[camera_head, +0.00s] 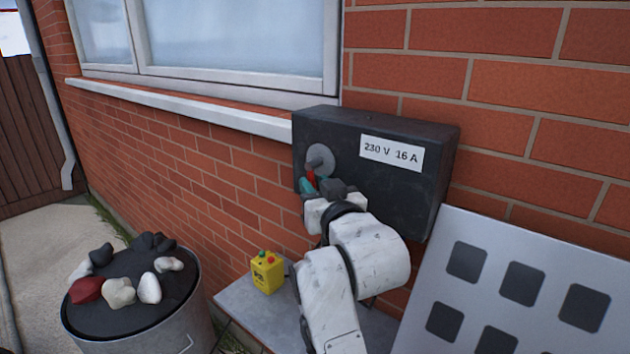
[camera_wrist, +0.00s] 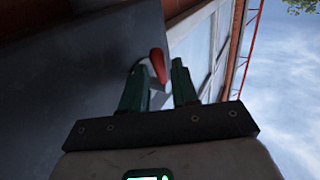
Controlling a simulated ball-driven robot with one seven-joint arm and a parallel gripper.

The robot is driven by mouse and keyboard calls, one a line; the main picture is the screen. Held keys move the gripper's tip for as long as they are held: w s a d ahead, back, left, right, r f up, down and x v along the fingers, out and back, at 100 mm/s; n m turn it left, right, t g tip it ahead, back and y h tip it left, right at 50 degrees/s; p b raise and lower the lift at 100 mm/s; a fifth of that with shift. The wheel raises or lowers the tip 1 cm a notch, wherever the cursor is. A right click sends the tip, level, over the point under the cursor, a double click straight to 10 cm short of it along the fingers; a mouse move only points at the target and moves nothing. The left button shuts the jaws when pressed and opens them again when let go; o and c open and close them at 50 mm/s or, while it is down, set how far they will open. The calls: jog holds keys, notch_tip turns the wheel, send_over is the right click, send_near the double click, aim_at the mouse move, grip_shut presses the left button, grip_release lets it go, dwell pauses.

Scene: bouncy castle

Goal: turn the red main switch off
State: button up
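The red main switch (camera_head: 311,176) is a small red lever on a round grey disc on the front of a dark box (camera_head: 415,195) labelled "230 V 16 A". The box is fixed to the brick wall. My gripper (camera_head: 308,184) is at the lever, its teal fingers partly hiding it in the head view. In the wrist view the red lever (camera_wrist: 158,66) shows between the tips of my gripper's two green fingers (camera_wrist: 159,80). The fingers stand apart, with a visible gap on the right side of the lever. Contact with the left finger cannot be told.
A yellow box (camera_head: 267,274) with red and green buttons stands on a grey slab (camera_head: 240,303) below. A metal bin (camera_head: 155,325) with several stones on its dark lid is at the lower left. A white panel (camera_head: 500,250) with dark squares leans at the right.

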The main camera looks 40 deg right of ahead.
jog(key=shift+w+d, duration=0.2)
jog(key=shift+w, duration=0.2)
jog(key=shift+c, duration=0.2)
grip_shut()
jog(key=shift+f+t+b, duration=0.3)
jog(key=shift+b, duration=0.75)
jog(key=shift+w+r+m+b, duration=0.1)
jog(key=shift+w+m+b, duration=0.05)
jog(key=shift+m+b, duration=0.2)
jog(key=shift+r, duration=0.1)
jog(key=shift+o, duration=0.2)
grip_release()
